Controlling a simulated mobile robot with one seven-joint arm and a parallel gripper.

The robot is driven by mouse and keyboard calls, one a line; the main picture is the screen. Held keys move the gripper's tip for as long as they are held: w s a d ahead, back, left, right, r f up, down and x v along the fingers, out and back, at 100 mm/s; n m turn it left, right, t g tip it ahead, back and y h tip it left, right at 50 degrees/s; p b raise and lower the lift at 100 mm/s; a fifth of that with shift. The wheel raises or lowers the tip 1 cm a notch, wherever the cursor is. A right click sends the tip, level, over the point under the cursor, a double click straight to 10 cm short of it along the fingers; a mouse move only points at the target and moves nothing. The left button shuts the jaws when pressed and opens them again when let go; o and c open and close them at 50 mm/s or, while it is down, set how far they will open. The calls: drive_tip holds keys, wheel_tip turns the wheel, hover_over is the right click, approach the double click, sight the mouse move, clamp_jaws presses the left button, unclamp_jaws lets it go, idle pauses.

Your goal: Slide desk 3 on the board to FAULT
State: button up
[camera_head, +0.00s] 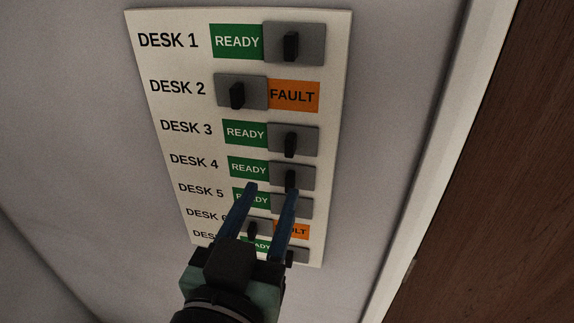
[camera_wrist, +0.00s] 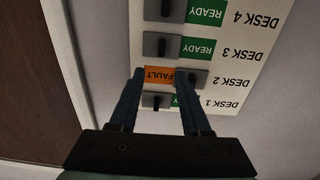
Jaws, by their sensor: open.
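The white board (camera_head: 178,108) hangs on the wall with rows of desk labels and dark sliders. The desk 3 slider (camera_head: 306,138) is a grey plate with a black knob, at the right of its row. It leaves the green READY label (camera_head: 245,133) showing. In the wrist view the board is upside down, and the desk 3 slider (camera_wrist: 173,42) lies just beyond my fingertips. My gripper (camera_head: 270,190) is open and empty, its two blue fingers apart, pointing up at the board. In the head view its tips overlap the desk 5 row. It also shows in the wrist view (camera_wrist: 160,73).
The desk 2 slider (camera_head: 228,92) sits left, showing orange FAULT (camera_head: 294,95). The desk 1 (camera_head: 310,42) and desk 4 (camera_head: 305,177) sliders sit right, showing READY. My fingers partly hide the lower rows. A brown wooden panel (camera_head: 490,190) stands to the right.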

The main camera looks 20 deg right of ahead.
sight(287, 146)
drive_tip(key=p+x, duration=0.1)
drive_tip(key=x, duration=0.8)
drive_tip(key=shift+w+r, duration=0.15)
drive_tip(key=shift+w, duration=0.1)
drive_tip(key=shift+p+x, duration=0.4)
drive_tip(key=shift+x, duration=0.4)
clamp_jaws()
drive_tip(key=shift+a, duration=0.1)
idle(0.4)
